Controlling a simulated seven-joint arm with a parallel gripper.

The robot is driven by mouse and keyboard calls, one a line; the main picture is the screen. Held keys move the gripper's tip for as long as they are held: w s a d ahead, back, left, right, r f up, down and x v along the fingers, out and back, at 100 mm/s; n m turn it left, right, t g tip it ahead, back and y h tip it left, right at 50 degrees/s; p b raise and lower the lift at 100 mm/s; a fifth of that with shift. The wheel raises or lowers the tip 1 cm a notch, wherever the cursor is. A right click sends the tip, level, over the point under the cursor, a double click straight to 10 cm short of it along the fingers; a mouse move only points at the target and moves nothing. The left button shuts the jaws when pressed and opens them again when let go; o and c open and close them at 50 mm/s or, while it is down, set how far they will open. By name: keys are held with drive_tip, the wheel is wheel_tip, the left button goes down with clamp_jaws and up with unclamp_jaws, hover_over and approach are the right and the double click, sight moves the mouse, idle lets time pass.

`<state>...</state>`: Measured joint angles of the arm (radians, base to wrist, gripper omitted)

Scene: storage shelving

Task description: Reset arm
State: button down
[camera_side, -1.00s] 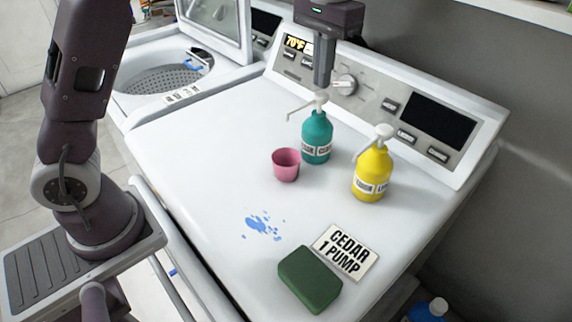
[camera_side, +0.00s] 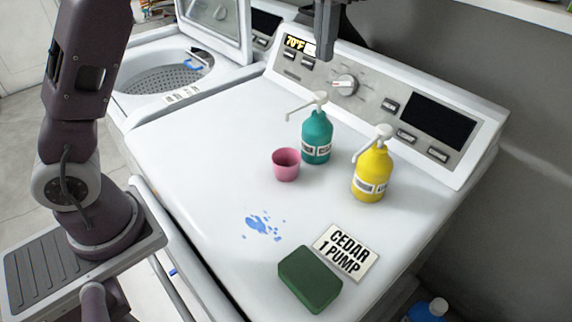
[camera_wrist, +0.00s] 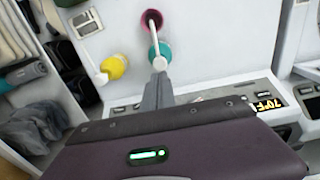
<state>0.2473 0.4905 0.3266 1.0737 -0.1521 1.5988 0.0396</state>
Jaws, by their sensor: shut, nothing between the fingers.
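My gripper (camera_side: 324,58) is shut and empty at the top of the side view, above the teal pump bottle and in front of the control panel. In the wrist view its closed fingers (camera_wrist: 158,72) point toward the teal bottle's pump. The teal pump bottle (camera_side: 317,139) stands upright on the white machine top (camera_side: 200,140). A pink cup (camera_side: 286,167) stands beside it, below the bottle's spout. A yellow pump bottle (camera_side: 371,176) stands to the right; it also shows in the wrist view (camera_wrist: 115,66).
A card reading "CEDAR 1 PUMP" (camera_side: 345,251) and a green block (camera_side: 310,279) lie near the front. Blue liquid spots (camera_side: 262,227) mark the surface. The raised control panel (camera_side: 390,100) runs along the back. An open washer (camera_side: 170,80) stands at the left.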

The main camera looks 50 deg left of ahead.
drive_tip(key=shift+r, duration=0.45)
drive_tip(key=s+a+r+t+h, duration=0.1)
drive_tip(key=s+r, duration=0.1)
drive_tip(key=s, duration=0.4)
drive_tip(key=s+a+r+t, duration=0.1)
drive_tip(key=s+a+r, duration=0.1)
drive_tip(key=s, duration=0.4)
drive_tip(key=s+f+t, duration=0.1)
drive_tip(key=s+f, duration=0.3)
drive_tip(key=s, duration=0.3)
drive_tip(key=s+f+t+y, duration=0.1)
drive_tip(key=s+f+t, duration=0.1)
drive_tip(key=s+f, duration=0.3)
drive_tip(key=s, duration=0.3)
drive_tip(key=shift+s+t, duration=0.25)
drive_tip(key=shift+t, duration=0.05)
